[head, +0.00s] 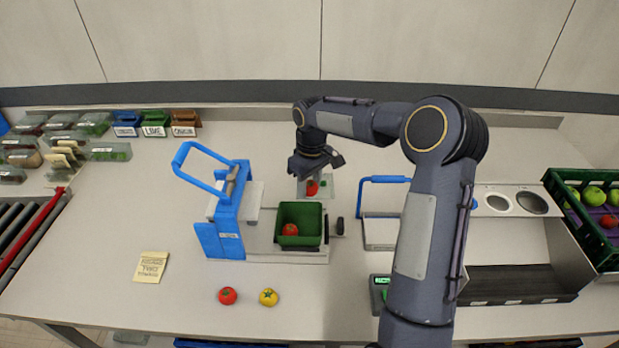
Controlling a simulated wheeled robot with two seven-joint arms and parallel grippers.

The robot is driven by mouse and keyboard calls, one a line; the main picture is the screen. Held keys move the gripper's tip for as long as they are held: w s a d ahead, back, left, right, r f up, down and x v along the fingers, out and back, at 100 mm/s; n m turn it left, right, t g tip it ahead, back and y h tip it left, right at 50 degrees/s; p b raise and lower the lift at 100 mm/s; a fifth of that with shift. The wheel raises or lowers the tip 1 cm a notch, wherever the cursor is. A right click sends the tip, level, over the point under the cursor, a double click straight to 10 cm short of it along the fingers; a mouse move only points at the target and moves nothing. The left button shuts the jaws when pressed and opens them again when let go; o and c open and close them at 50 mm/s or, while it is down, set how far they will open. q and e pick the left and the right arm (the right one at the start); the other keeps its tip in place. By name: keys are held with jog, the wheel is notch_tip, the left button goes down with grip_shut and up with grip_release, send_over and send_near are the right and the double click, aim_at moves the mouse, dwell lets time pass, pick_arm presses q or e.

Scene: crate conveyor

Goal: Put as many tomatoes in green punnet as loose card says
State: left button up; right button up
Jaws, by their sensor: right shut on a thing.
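The green punnet (284,238) stands at the middle of the table in a pale holder, with one red tomato (290,230) visible inside. My right gripper (312,178) is behind the punnet, pointing down and shut on another red tomato (312,188), just over a small pale tray (330,192). A small green thing lies beside that tomato. A red tomato (228,296) and a yellow tomato (269,297) lie on the front of the table. The loose card (151,267), cream with dark writing, lies at the front left; its words are too small to read surely. My left gripper is out of view.
A blue-handled device (221,240) stands left of the punnet, and a blue-handled frame (382,233) to its right. Labelled blue, green and brown bins (154,131) are at back left. A green crate (583,222) of apples is at far right. The front left table is mostly clear.

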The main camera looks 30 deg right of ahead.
jog(key=shift+f+b, duration=3.2)
jog(key=shift+f, duration=1.55)
jog(key=o, duration=1)
jog(key=shift+r, duration=0.2)
jog(key=shift+r+p, duration=2.65)
jog(key=shift+r, duration=0.7)
